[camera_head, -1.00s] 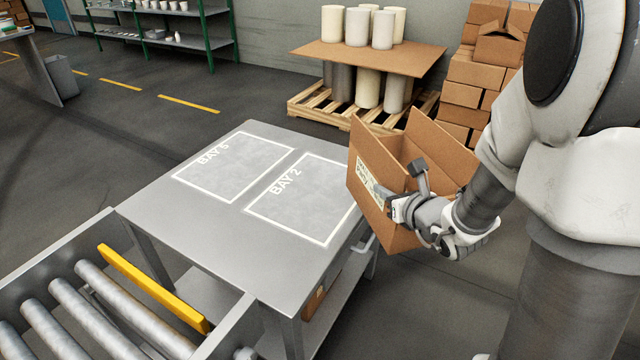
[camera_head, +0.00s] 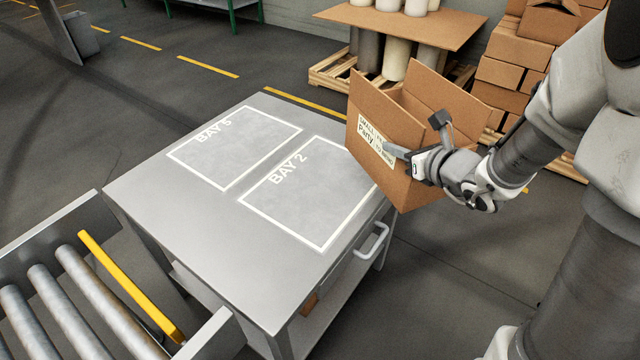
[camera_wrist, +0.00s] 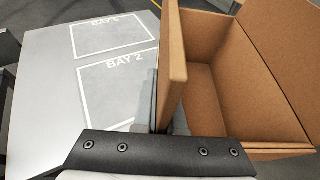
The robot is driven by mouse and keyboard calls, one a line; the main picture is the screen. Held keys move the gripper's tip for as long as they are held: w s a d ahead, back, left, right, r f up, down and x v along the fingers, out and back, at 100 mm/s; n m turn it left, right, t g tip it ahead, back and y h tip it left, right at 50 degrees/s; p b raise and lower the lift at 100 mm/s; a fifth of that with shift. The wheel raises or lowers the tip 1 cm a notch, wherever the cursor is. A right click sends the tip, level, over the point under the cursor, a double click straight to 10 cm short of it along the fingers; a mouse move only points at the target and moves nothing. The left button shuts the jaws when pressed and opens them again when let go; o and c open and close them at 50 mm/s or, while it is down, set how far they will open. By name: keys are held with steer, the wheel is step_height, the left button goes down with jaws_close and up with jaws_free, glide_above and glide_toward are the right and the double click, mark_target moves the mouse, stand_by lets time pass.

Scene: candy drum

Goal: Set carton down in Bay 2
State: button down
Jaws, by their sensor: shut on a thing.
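An open brown cardboard carton (camera_head: 425,130) with a white printed label is held up in the air, tilted, at the right edge of the grey table. My gripper (camera_head: 400,155) is shut on the carton's near wall. In the wrist view the carton (camera_wrist: 205,95) is open and looks empty, with its wall between my fingers (camera_wrist: 162,112). Bay 2 (camera_head: 312,195), a white outlined rectangle on the table top, is bare. The carton overlaps its far right corner in the head view. Bay 2 also shows in the wrist view (camera_wrist: 112,92).
Bay 5 (camera_head: 232,145) beside Bay 2 is bare. The table (camera_head: 200,235) has a handle (camera_head: 372,240) on its right side. A roller conveyor (camera_head: 85,300) with a yellow bar stands at the lower left. A pallet of rolls (camera_head: 400,50) and stacked boxes (camera_head: 515,65) stand behind.

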steer(key=s+a+n+g+y+b, duration=0.2)
steer(key=s+a+n+g+y, duration=0.15)
steer(key=a+n+y, duration=0.2)
steer(key=w+a+f+g+b, duration=0.1)
steer(key=w+a+f+b, duration=0.5)
steer(key=a+f, duration=0.4)
steer(key=shift+w+f, duration=0.6)
steer(key=shift+f, duration=0.2)
steer(key=shift+n+h, duration=0.25)
steer(key=shift+f, duration=0.2)
steer(key=c, duration=1)
jaws_free()
